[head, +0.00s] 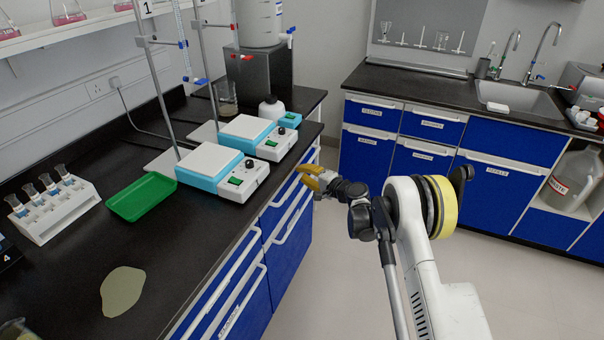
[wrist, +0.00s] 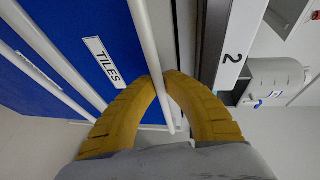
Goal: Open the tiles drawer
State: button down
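The tiles drawer (wrist: 122,52) has a blue front, a white TILES label (wrist: 104,62) and a long white bar handle (wrist: 147,40) in the wrist view, where it appears turned on its side. My gripper (wrist: 162,80) has two yellow fingers, one on each side of this handle. Their tips close in against the bar, so it looks shut on the handle. In the head view my gripper (head: 314,180) is at the drawer fronts near the far end of the left bench. The drawer looks shut or nearly so; any small gap is hard to see.
Other drawers with white handles (head: 290,218) lie below and beside it. The black benchtop (head: 200,240) above carries two hotplates (head: 250,135), a green tray (head: 142,196) and a vial rack (head: 55,210). The floor (head: 345,270) is clear between this bench and the blue sink cabinets (head: 510,190).

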jog(key=shift+d, duration=0.15)
jog(key=s+d, duration=0.5)
jog(key=d, duration=0.9)
jog(key=s+d, duration=0.5)
jog(key=d, duration=0.9)
jog(key=shift+s+d, duration=0.15)
jog(key=c, duration=1.5)
grip_release()
jog(key=shift+s+d, duration=0.1)
jog(key=v, duration=1.1)
jog(key=shift+s+d+r, duration=0.2)
jog(key=shift+s+d, duration=0.05)
